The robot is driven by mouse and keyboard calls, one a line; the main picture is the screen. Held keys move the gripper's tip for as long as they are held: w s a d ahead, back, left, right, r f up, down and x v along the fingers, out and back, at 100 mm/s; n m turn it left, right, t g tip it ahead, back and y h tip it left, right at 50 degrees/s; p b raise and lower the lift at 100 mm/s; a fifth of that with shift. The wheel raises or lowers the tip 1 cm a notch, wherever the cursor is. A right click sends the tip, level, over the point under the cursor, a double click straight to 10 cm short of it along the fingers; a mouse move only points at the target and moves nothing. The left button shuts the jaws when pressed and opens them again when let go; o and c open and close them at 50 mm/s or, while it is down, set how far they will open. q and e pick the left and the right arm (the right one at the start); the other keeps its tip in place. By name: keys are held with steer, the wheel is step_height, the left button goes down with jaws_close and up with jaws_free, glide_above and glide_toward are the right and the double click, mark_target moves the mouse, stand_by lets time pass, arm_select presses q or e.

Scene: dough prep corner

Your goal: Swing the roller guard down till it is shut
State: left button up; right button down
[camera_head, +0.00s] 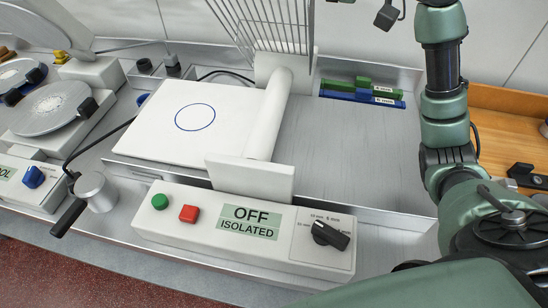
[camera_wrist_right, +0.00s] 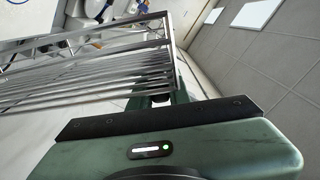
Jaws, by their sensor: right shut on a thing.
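The roller guard (camera_head: 262,24) is a cage of thin metal wires. It stands raised behind and above the white roller (camera_head: 270,112) of the dough machine, and its top runs out of the head view. In the right wrist view the guard's bars (camera_wrist_right: 85,78) fill the left and middle. My right gripper (camera_wrist_right: 160,97) is shut on the guard's edge there; the exact contact is partly hidden. In the head view my right arm rises at the right and its gripper is not clearly seen. My left gripper is in neither view.
The front panel (camera_head: 175,235) has green and red buttons, a sign reading OFF ISOLATED and a black dial (camera_head: 330,235). A white sheet with a blue circle (camera_head: 195,117) lies left of the roller. Green and blue bars (camera_head: 362,92) lie behind the bare right bed (camera_head: 345,150).

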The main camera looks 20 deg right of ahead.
steer(key=shift+f, duration=0.1)
steer(key=s+a+f+n+b, duration=0.2)
steer(key=s+a+f+b, duration=0.1)
steer(key=b, duration=0.3)
steer(key=shift+s+f+n, duration=0.3)
steer(key=shift+s+f, duration=0.25)
steer(key=shift+f, duration=0.3)
